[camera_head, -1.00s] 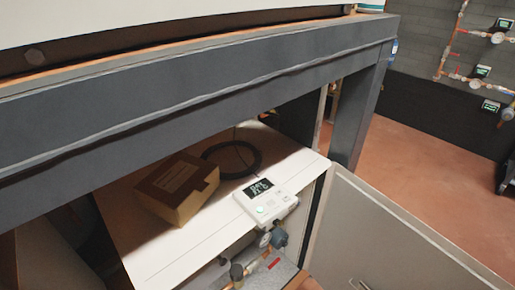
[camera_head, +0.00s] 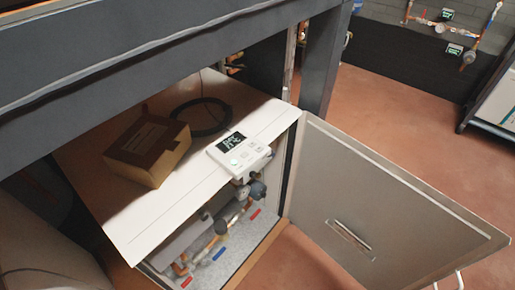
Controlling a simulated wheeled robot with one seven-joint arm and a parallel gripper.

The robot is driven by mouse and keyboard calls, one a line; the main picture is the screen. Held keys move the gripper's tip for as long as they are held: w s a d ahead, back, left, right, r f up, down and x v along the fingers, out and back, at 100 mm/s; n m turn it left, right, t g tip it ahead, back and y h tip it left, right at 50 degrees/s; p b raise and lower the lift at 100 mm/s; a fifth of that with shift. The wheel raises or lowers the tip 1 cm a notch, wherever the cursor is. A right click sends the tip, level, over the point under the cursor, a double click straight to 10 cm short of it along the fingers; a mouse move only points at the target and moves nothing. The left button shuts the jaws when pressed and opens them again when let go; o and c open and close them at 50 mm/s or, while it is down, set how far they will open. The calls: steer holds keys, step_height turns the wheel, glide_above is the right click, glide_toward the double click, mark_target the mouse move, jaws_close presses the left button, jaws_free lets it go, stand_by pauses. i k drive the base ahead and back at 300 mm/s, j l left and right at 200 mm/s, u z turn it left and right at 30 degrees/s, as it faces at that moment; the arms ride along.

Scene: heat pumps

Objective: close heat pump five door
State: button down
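A white heat pump cabinet (camera_head: 120,225) stands under a dark grey frame, at the centre left of the head view. Its door (camera_head: 345,190) is wide open and swung out to the right, showing a recessed handle (camera_head: 350,237). The cabinet's front opening shows pipes and valves (camera_head: 220,228) with red and blue labels. A white controller with a display (camera_head: 238,157) sits at the front edge of the cabinet top. No number is readable on the cabinet. My gripper is not in view.
A dark beam (camera_head: 150,65) and post (camera_head: 325,65) stand above and behind the cabinet. A cardboard box (camera_head: 148,150) and a black cable coil (camera_head: 205,117) lie on top. Reddish floor (camera_head: 400,110) is clear behind the door. A white handle-like bar (camera_head: 459,280) shows at lower right.

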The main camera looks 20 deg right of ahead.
mark_target(417, 237)
steer(key=k+u, duration=0.15)
steer(key=k, duration=0.5)
steer(key=l+u, duration=0.15)
steer(key=u, duration=1.5)
steer(key=k+l, duration=0.3)
steer(key=l, duration=0.25)
steer(key=k+l, duration=0.3)
steer(key=l, duration=0.3)
steer(key=k+l+u, duration=0.1)
steer(key=k+l, duration=0.2)
steer(key=l, duration=0.25)
steer(key=k+l, duration=0.35)
steer(key=l, duration=0.2)
steer(key=k+l, duration=0.35)
steer(key=l, duration=0.2)
steer(key=k+l, duration=0.3)
steer(key=l, duration=0.25)
steer(key=k+l+u, duration=0.1)
steer(key=k+l, duration=0.25)
steer(key=l, duration=0.2)
steer(key=k+l, duration=0.35)
steer(key=l, duration=0.2)
steer(key=i+l+u, duration=0.2)
steer(key=i, duration=0.15)
steer(key=j, duration=0.1)
